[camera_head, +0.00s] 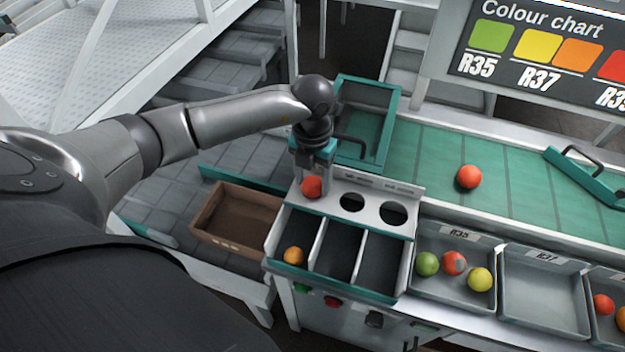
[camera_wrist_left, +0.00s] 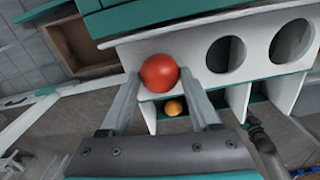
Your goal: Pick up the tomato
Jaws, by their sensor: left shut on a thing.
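A red tomato (camera_head: 312,187) is between the fingers of my left gripper (camera_head: 313,178), over the left end of the white panel with round holes (camera_head: 373,206). In the left wrist view the same red tomato (camera_wrist_left: 159,73) sits between the two fingertips of my left gripper (camera_wrist_left: 160,85), which is shut on it. Whether it touches the panel cannot be told. An orange tomato (camera_head: 293,255) lies in the left compartment below. Another red tomato (camera_head: 469,177) rests on the green belt. My right gripper is not in view.
A brown crate (camera_head: 236,215) stands left of the sorter. A grey tray (camera_head: 453,275) holds green, red and yellow tomatoes; the R37 tray (camera_head: 543,300) is empty. A green-framed gate (camera_head: 363,122) stands behind my left gripper.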

